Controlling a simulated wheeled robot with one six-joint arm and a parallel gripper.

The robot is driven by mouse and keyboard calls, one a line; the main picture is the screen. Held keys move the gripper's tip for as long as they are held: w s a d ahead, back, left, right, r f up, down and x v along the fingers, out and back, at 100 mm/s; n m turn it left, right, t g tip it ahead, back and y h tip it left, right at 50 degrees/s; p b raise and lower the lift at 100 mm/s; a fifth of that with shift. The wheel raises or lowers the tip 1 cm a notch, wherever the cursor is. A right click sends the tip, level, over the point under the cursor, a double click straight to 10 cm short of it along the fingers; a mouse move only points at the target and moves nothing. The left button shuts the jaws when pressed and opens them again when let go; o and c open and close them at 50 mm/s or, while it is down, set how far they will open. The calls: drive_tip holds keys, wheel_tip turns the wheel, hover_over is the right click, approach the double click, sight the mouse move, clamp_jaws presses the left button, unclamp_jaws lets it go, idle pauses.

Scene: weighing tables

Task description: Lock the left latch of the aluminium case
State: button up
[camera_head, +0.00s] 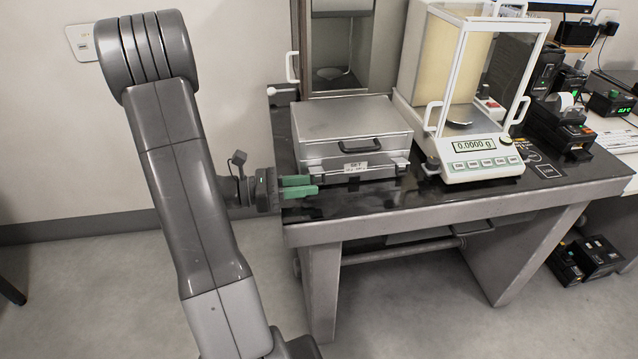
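The aluminium case (350,117) sits with its lid down on the dark tabletop. Its front face has a dark handle (359,146) and a white label (356,167). The right latch (401,159) shows small near the front right corner. The left latch is too small to make out clearly, near the front left corner beside my fingertips. My gripper (304,186) has green fingers pointing right, just in front of that corner and low over the table. The fingers overlap in this view, so their gap and any contact with the case are unclear.
A balance (475,165) with a glass draft shield stands close right of the case. A glass-fronted cabinet (338,50) stands behind. The table's front edge (450,219) runs just below my gripper. A narrow strip of tabletop before the case is clear.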

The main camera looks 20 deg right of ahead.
sight(320, 184)
drive_tip(key=shift+x, duration=1.9)
drive_tip(key=shift+s, duration=0.1)
clamp_jaws()
